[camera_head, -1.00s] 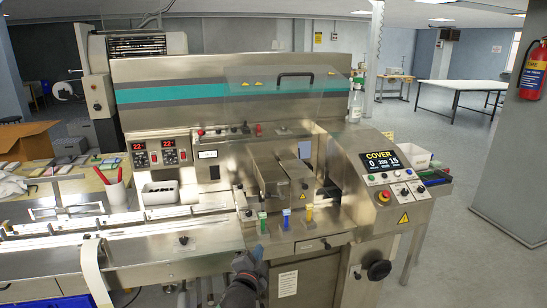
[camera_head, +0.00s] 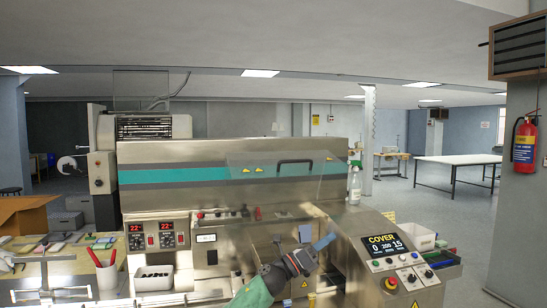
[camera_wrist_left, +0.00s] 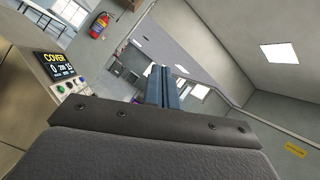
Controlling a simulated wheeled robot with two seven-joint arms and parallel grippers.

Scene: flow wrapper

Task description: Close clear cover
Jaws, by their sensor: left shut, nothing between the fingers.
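The clear cover (camera_head: 262,183) is a see-through panel with a black handle (camera_head: 294,162) along its upper part. It stands raised, tilted up in front of the machine's teal-striped back panel. My left gripper (camera_head: 325,242) is in front of the machine, below and to the right of the handle, apart from it. Its blue-grey fingers are together and empty. They also show closed in the left wrist view (camera_wrist_left: 162,88), pointing away toward the far room. The cover and handle are not in the wrist view. My right gripper is not in view.
The control panel (camera_head: 385,246) reads "COVER" and stands to the right of my left gripper. A spray bottle (camera_head: 354,186) stands behind it. Red temperature displays (camera_head: 160,230) and a white bin (camera_head: 154,277) are at the left. The space before the cover is clear.

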